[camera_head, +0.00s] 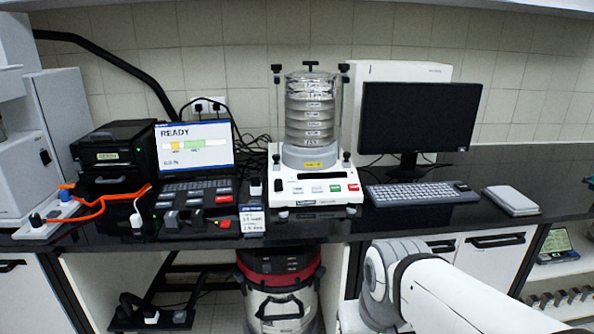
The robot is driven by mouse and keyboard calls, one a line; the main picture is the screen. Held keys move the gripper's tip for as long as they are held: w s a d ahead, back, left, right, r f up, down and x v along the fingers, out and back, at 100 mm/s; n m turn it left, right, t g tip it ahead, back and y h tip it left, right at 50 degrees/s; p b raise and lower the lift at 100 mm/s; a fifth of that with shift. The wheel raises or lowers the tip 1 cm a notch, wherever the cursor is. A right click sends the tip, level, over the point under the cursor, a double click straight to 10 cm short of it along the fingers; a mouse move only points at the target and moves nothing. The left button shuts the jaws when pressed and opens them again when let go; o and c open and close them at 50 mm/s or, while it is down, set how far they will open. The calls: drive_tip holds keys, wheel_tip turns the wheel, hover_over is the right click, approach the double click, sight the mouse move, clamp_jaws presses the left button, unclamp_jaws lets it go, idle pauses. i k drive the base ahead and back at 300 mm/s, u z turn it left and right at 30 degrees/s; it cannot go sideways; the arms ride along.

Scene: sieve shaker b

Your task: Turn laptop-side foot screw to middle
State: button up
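The sieve shaker (314,188) stands on the dark bench at the centre, with a stack of clear sieves (309,110) clamped between two rods. Small foot screws show under its front edge. The laptop-side foot screw (283,213) is at the front left corner; the other front foot screw (351,209) is at the right. Their turn position is too small to tell. The laptop (194,149) to the left shows READY on its screen. My white arm reaches in at the lower right, below the bench edge. My gripper is not in view.
A small labelled device (252,215) stands just left of the laptop-side foot. A keyboard (422,193) and monitor (420,118) are to the right. A red-topped vacuum (279,284) sits below the bench. An orange cable (108,203) lies at the left.

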sight(283, 210)
drive_tip(key=k, duration=0.6)
drive_tip(key=u, duration=0.45)
drive_tip(key=i, duration=1.7)
drive_tip(key=z, duration=0.45)
